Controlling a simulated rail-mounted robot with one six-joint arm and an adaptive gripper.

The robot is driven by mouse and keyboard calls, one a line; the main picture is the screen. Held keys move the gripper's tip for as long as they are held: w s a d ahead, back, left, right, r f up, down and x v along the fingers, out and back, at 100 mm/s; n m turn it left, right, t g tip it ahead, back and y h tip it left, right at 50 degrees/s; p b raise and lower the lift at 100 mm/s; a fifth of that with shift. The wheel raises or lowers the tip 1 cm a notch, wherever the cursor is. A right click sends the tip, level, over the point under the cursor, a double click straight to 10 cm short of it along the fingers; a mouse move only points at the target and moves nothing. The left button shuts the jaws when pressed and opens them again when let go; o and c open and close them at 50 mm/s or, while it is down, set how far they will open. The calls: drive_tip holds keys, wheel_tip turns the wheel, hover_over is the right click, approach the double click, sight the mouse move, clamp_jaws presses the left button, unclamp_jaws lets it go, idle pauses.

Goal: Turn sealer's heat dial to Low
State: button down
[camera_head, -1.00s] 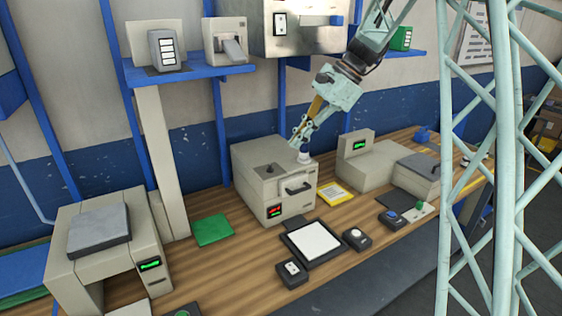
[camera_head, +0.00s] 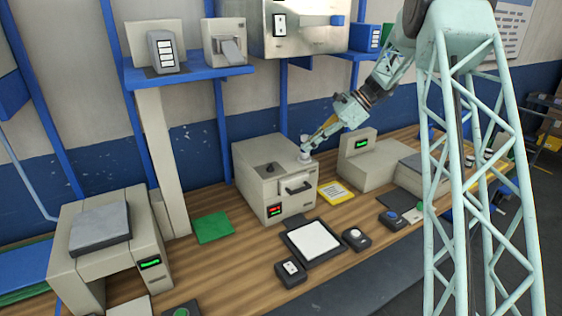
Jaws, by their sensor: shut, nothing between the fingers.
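A cream box machine (camera_head: 262,185) stands mid-bench, with a front handle and a small red and green display. It looks like the sealer, though I cannot read a label. A round pale knob (camera_head: 304,155) stands at its top right edge and may be the heat dial; its setting is too small to read. A dark fitting (camera_head: 270,169) sits on the box's top. My gripper (camera_head: 309,144) is shut and empty, reaching in from the upper right, with its fingertips close by the pale knob. I cannot tell whether they touch it.
A yellow card (camera_head: 335,192) lies right of the box, before another cream machine (camera_head: 368,165). A dark-framed white pad (camera_head: 313,241) and small switch boxes (camera_head: 291,272) lie in front. A green pad (camera_head: 213,228) lies left. A blue shelf (camera_head: 185,72) hangs above.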

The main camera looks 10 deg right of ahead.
sight(272, 168)
drive_tip(key=shift+w+d+f, duration=0.15)
drive_tip(key=shift+w+f, duration=0.05)
drive_tip(key=shift+w, duration=0.1)
drive_tip(key=shift+f, duration=0.1)
drive_tip(key=x, duration=1)
drive_tip(key=shift+w+a, duration=0.25)
drive_tip(key=shift+a, duration=0.8)
drive_tip(key=shift+w+a, duration=0.2)
drive_tip(key=shift+a, duration=0.7)
